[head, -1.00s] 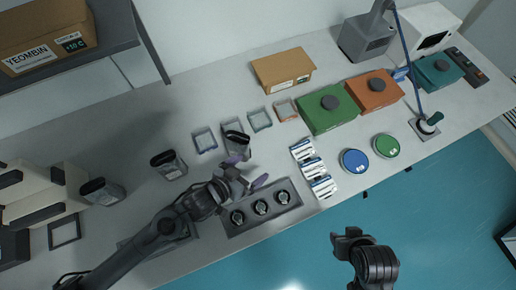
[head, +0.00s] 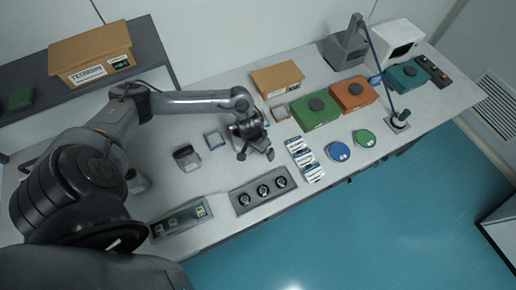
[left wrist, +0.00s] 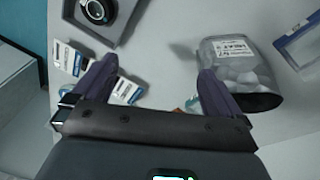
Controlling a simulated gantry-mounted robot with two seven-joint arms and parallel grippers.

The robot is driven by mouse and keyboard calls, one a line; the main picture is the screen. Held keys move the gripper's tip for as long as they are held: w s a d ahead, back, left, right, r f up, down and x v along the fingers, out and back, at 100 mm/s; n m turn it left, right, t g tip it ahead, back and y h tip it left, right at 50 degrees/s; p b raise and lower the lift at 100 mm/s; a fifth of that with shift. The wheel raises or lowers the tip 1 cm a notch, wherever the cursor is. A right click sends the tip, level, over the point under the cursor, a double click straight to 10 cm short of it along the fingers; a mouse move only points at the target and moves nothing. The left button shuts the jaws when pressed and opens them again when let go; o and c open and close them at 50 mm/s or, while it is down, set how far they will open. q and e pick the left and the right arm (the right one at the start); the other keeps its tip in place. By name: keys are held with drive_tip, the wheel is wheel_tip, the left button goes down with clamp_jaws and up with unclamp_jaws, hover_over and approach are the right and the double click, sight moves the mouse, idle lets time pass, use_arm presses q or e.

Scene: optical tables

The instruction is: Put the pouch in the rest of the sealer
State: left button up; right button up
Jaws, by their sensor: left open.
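My left gripper (head: 256,154) is over the table behind the grey tray of dials. In the left wrist view, my left gripper (left wrist: 157,67) is open with nothing between its fingers. A clear pouch (left wrist: 240,65) with a white label, round pale contents and a dark end lies beside the right-hand finger, outside the gap. The finger overlaps its edge; I cannot tell whether they touch. In the head view my gripper hides this pouch. A similar dark-topped pouch (head: 187,158) stands further left. I cannot pick out the sealer for sure. My right gripper is out of view.
The dial tray (head: 262,192), white labelled packs (head: 304,158) and blue and green discs (head: 338,151) lie along the front. A blue-edged frame (head: 214,139) is left of my gripper. Green (head: 315,110) and orange boxes (head: 354,93) stand behind. Clear table surrounds the left pouch.

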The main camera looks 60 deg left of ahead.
sight(243, 145)
use_arm(q)
drive_tip(key=a+r+n, duration=0.1)
drive_tip(key=a, duration=0.2)
drive_tip(key=s+a+r+n+g, duration=0.1)
drive_tip(key=a, duration=0.2)
drive_tip(key=a+r+n, duration=0.1)
drive_tip(key=a, duration=0.2)
drive_tip(key=shift+s+r+n+g+y+p, duration=0.15)
drive_tip(key=shift+s+n+g+y+p, duration=0.15)
drive_tip(key=shift+y, duration=0.1)
drive_tip(key=shift+s+a+f+n, duration=0.2)
drive_tip(key=shift+a+f+n, duration=0.1)
drive_tip(key=shift+a+f, duration=0.25)
wheel_tip(243, 145, down, 3)
drive_tip(key=shift+d+f, duration=0.25)
drive_tip(key=shift+f, duration=2.85)
drive_tip(key=c, duration=1)
drive_tip(key=shift+r, duration=0.1)
